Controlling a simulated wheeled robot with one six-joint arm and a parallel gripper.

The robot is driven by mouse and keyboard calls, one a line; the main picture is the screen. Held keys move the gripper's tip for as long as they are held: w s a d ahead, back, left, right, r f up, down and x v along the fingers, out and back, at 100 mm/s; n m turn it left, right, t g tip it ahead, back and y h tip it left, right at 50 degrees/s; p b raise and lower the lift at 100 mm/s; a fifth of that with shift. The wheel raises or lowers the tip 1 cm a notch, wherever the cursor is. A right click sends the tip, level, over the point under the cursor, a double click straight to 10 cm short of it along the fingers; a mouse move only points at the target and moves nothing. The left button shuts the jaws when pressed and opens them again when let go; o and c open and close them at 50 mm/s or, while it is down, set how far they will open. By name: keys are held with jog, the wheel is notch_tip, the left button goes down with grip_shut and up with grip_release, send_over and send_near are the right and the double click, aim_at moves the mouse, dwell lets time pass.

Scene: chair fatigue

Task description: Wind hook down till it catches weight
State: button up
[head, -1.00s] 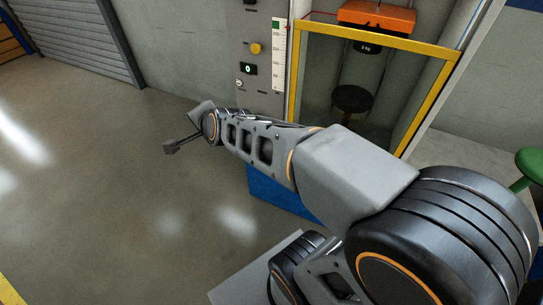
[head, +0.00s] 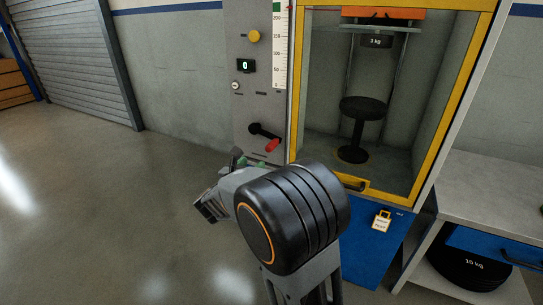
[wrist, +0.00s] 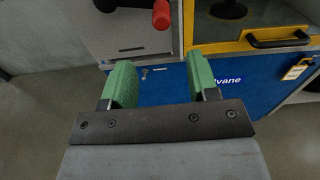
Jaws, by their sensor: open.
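The black crank with a red handle (head: 272,145) sits low on the grey control panel, left of the yellow-framed test bay. The red handle also shows at the top of the wrist view (wrist: 161,14). The dark weight marked in kg (head: 376,41) hangs high in the bay under an orange block (head: 384,13). I cannot make out a hook. A black stool (head: 360,125) stands on the bay floor below the weight. My gripper is open and empty, its green-padded fingers (wrist: 160,84) below and apart from the red handle.
The yellow-framed door (head: 436,150) has a black handle. A padlock tag (head: 382,221) hangs on the blue base cabinet (head: 372,250). A grey bench (head: 495,190) with a 10 kg weight (head: 470,268) stands at right. The floor at left is clear.

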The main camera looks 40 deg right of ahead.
aim_at(268, 150)
jog(key=b+x, duration=0.1)
jog(key=x, duration=1.2)
jog(key=shift+d+f+b, duration=0.1)
jog(key=shift+d+b, duration=0.1)
jog(key=shift+b, duration=0.1)
grip_shut()
